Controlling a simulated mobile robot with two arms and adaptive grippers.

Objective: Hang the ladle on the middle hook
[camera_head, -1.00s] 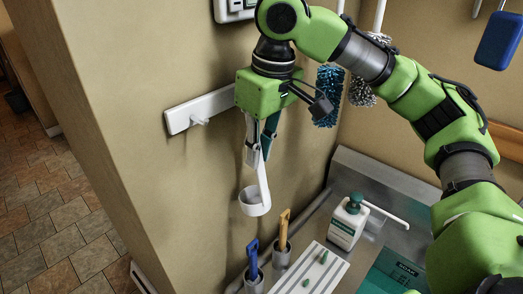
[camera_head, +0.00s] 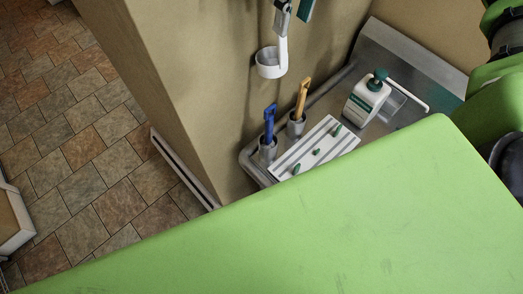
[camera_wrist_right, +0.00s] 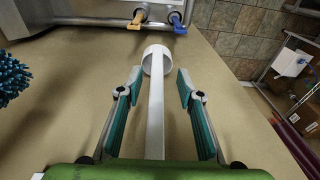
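The white ladle (camera_head: 271,64) shows at the top of the head view, cup low and handle upright, in front of the beige wall. Its handle also runs up the middle of the right wrist view (camera_wrist_right: 155,120). My right gripper (camera_wrist_right: 160,85) has its teal-padded fingers spread on either side of the handle, with a gap on both sides. In the head view only its fingertips (camera_head: 292,8) show at the top edge. The hook rail is out of the head view, and I cannot see what bears the ladle's upper end. My left gripper is not in view.
Below the ladle, a blue-handled tool (camera_head: 269,125) and a yellow-handled tool (camera_head: 302,98) stand in metal cups beside a white tray (camera_head: 345,146). A white pump bottle (camera_head: 365,98) stands behind. A blue bristle brush (camera_wrist_right: 12,78) is at the wrist view's left.

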